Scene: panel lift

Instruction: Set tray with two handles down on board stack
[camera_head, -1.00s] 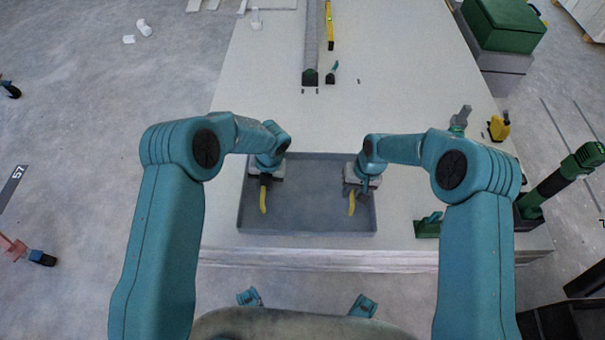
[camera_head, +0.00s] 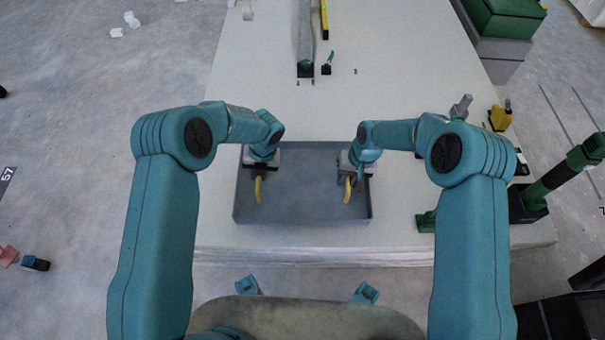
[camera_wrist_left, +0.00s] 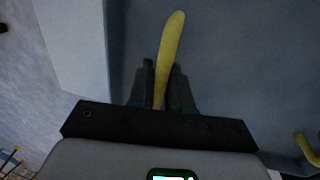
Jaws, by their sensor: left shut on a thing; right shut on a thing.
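The grey tray (camera_head: 302,208) is in front of me in the head view, over the near part of the pale board stack (camera_head: 400,90). I cannot tell whether its underside touches the boards. It has two yellow handles. My left gripper (camera_head: 259,178) is shut on the left handle (camera_head: 258,190), which also shows upright between the fingers in the left wrist view (camera_wrist_left: 170,50). My right gripper (camera_head: 350,180) is shut on the right handle (camera_head: 348,190). In the left wrist view the right handle (camera_wrist_left: 306,148) shows at the right edge.
A grey beam (camera_head: 305,45), a yellow level (camera_head: 325,15) and a small green-handled tool (camera_head: 327,63) lie farther up the boards. A yellow tool (camera_head: 500,116) and a green-and-black tool (camera_head: 560,180) are on the right. Bare boards lie beyond the tray.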

